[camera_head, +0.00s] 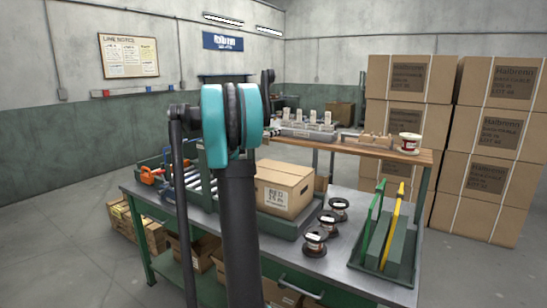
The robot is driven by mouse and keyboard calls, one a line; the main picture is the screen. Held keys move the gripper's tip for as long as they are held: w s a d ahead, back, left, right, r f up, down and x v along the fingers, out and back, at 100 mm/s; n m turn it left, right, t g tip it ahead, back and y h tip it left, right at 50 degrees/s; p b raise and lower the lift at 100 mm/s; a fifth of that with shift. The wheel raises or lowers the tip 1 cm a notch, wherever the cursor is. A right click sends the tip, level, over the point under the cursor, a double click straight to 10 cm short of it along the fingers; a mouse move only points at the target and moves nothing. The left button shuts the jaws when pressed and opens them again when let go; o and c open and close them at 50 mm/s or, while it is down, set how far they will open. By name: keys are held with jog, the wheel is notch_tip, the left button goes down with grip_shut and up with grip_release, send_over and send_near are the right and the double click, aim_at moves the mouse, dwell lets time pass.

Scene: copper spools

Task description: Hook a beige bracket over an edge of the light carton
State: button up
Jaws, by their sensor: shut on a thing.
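The light carton (285,188) is a tan closed box with a printed label on its front. It sits on a green-grey tray on the workbench, and my arm covers part of its left side. Several pale beige upright pieces (314,119), perhaps the brackets, stand in a grey holder on the wooden shelf behind the carton. They are too small to make out their shape. My arm with its teal joint fills the middle of the view. I cannot make out my gripper's fingers or anything held in them. No bracket can be seen on the carton's visible edges.
Several copper spools (316,238) stand right of the carton. A green rack (377,262) with green and yellow upright plates is at the bench's right end. The wooden shelf (345,150) holds a white tub (410,143). Large stacked cartons (490,140) stand at the right. A roller conveyor (200,187) lies left.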

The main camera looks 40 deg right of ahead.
aim_at(269, 175)
jog(key=a+f+n+t, duration=0.1)
jog(key=f, duration=0.2)
jog(key=s+a+f+t, duration=0.1)
jog(key=f, duration=0.1)
jog(key=s+a+f+n+t+y, duration=0.1)
jog(key=f, duration=0.2)
jog(key=shift+s+f+n+t, duration=0.1)
jog(key=shift+f+n+t, duration=0.2)
jog(key=shift+f+t, duration=0.1)
jog(key=shift+s+a+f, duration=0.1)
jog(key=shift+a+f, duration=0.15)
jog(key=shift+f, duration=0.2)
jog(key=shift+t, duration=0.3)
jog(key=shift+a+f, duration=0.1)
jog(key=shift+f, duration=3.15)
jog(key=o, duration=1.1)
jog(key=v, duration=1.2)
